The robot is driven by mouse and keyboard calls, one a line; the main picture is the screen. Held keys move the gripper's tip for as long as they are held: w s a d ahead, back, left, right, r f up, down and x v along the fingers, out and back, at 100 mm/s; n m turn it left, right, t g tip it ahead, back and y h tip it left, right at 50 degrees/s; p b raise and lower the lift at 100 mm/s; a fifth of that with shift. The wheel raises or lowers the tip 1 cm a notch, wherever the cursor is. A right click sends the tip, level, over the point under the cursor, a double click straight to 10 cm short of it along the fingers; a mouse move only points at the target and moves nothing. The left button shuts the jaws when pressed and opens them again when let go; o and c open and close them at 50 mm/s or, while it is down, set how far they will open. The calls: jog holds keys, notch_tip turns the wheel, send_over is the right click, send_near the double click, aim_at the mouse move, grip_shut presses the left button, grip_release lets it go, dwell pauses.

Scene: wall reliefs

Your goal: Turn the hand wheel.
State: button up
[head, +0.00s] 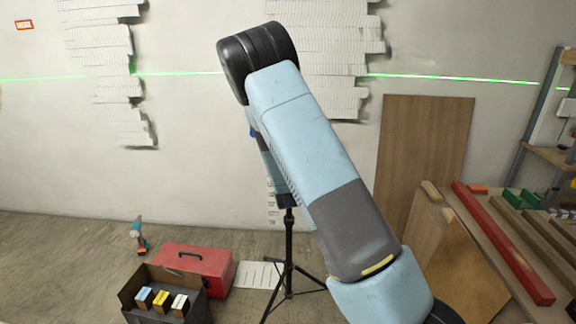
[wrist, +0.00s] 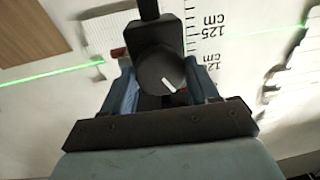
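In the wrist view the hand wheel (wrist: 160,70) is a round black knob with a short white mark near its lower right rim. It sits on a dark housing (wrist: 150,32) below a black post. The two blue fingers of my gripper (wrist: 160,84) stand on either side of the wheel, one left and one right, very close to its rim. Whether they touch it I cannot tell. In the head view a black tripod (head: 288,250) stands in front of the wall.
A green laser line (head: 450,77) crosses the wall with its white reliefs (head: 330,50). A red toolbox (head: 195,262), an open box (head: 150,312) and a drill (head: 138,235) are on the floor at left. A workbench (head: 510,250) with a red beam stands at right.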

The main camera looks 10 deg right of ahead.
jog(key=o, duration=0.4)
jog(key=v, duration=1.3)
jog(key=shift+s+a, duration=0.15)
jog(key=shift+s, duration=0.15)
